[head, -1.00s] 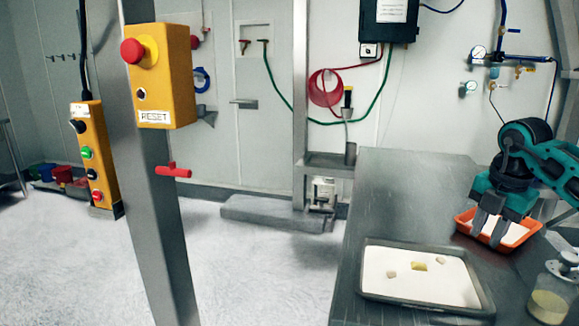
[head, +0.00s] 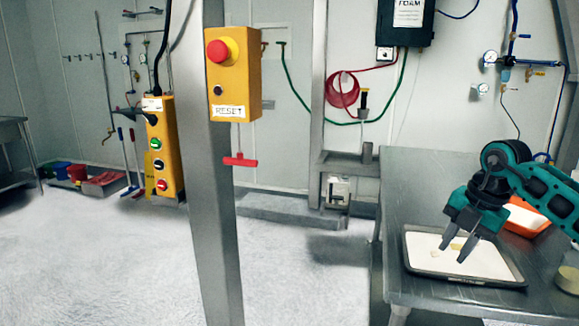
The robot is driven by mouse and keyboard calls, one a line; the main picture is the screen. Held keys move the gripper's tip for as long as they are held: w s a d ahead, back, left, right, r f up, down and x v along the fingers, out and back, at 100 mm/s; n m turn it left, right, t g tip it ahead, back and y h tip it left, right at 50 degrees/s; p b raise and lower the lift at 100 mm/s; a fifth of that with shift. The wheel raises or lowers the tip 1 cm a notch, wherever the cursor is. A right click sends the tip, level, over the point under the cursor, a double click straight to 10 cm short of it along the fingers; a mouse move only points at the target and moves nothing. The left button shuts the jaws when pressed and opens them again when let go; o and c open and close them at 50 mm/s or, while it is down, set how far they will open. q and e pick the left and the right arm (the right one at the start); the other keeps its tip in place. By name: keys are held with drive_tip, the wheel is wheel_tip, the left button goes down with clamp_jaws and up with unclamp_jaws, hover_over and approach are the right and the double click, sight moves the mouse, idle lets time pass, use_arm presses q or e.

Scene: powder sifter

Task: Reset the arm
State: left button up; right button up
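My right gripper (head: 454,248) comes in from the right and hangs above the grey tray (head: 470,278). Its two grey fingers point down and stand apart with nothing between them. The tray holds white powder with small lumps, partly hidden behind the fingers. An orange container (head: 527,217) sits behind my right arm on the metal table. My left gripper is not in view.
The metal table (head: 415,180) fills the right side. A grey post (head: 215,230) carries a yellow RESET box (head: 233,75) with a red button. A yellow control box (head: 165,150) hangs left of it. Open white floor (head: 90,265) lies at left.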

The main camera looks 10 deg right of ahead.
drive_tip(key=s+a+f+m+t+y, duration=0.1)
drive_tip(key=a+f+t+y, duration=0.3)
drive_tip(key=a, duration=0.6)
drive_tip(key=a+f+t+y, duration=0.1)
drive_tip(key=a+y, duration=0.5)
drive_tip(key=a, duration=0.4)
drive_tip(key=s+a+f+m+t+y, duration=0.1)
drive_tip(key=a+f+t+y, duration=0.3)
drive_tip(key=a, duration=0.6)
drive_tip(key=s+d+f+m+h, duration=0.2)
drive_tip(key=s+f+m+h, duration=0.4)
drive_tip(key=f+m, duration=0.3)
drive_tip(key=s+d+f+m+h, duration=0.2)
drive_tip(key=s+f+m+h, duration=0.5)
drive_tip(key=s+f+m, duration=0.1)
wheel_tip(320, 180, down, 2)
drive_tip(key=shift+s+d+f+m, duration=0.2)
drive_tip(key=shift+s+d+m, duration=0.2)
drive_tip(key=shift+m, duration=0.4)
